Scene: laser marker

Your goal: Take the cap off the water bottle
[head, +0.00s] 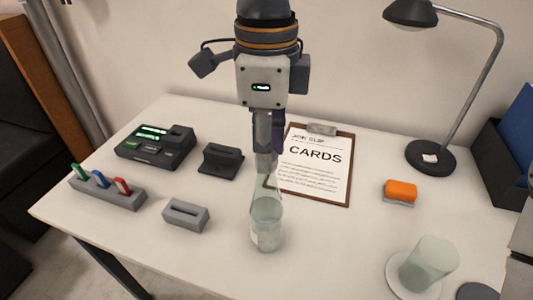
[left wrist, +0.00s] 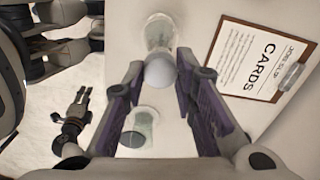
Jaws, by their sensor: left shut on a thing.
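The clear water bottle (head: 267,226) stands upright on the white desk near the middle of the head view. My left gripper (head: 265,160) points straight down over its neck. In the left wrist view, a pale round cap (left wrist: 160,71) sits between the fingertips, with the bottle's clear body (left wrist: 158,31) beyond it. The gripper is shut on the cap. The fingers hide the bottle's top in the head view, so I cannot tell whether the cap is still seated. My right gripper (left wrist: 82,97) appears small in the left wrist view; its opening is unclear.
Behind the bottle lies a clipboard (head: 316,190). A black device (head: 155,147), a black stand (head: 221,160), a grey slotted block (head: 186,215) and a coloured-card rack (head: 107,192) are left; an orange-topped block (head: 401,190) and lamp (head: 430,156) right.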

